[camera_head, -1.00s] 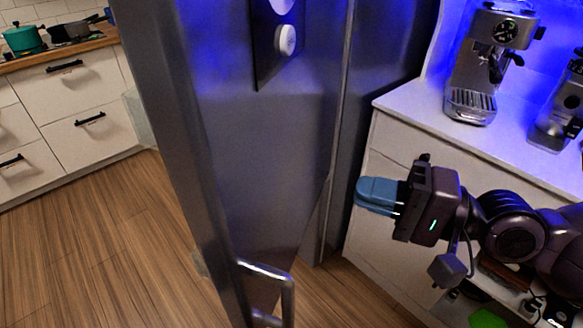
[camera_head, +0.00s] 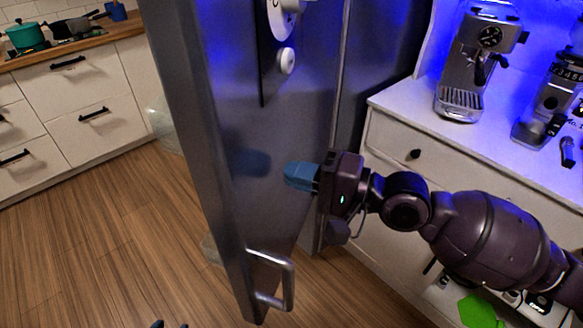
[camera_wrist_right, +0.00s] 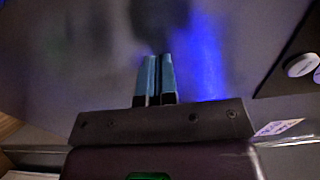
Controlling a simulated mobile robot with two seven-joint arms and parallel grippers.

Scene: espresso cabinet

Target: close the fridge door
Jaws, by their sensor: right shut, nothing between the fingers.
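The fridge door (camera_head: 262,120) is a tall grey metal panel standing open in the head view. Its bar handle (camera_head: 288,282) is near the lower end of its edge. My right gripper (camera_head: 288,175) is shut and empty, its blue fingers pointing left at the door's face. A dark reflection or shadow of it shows on the metal, with a small gap to the fingertips. In the right wrist view the closed fingers (camera_wrist_right: 158,62) point at the blurred grey door surface (camera_wrist_right: 90,60).
White knobs (camera_head: 286,60) are mounted on a dark panel on the door. A white counter (camera_head: 400,98) with an espresso machine (camera_head: 470,70) and a grinder (camera_head: 548,105) stands at right, close to my right arm. Wood floor (camera_head: 90,250) is clear at left, before white drawers (camera_head: 75,95).

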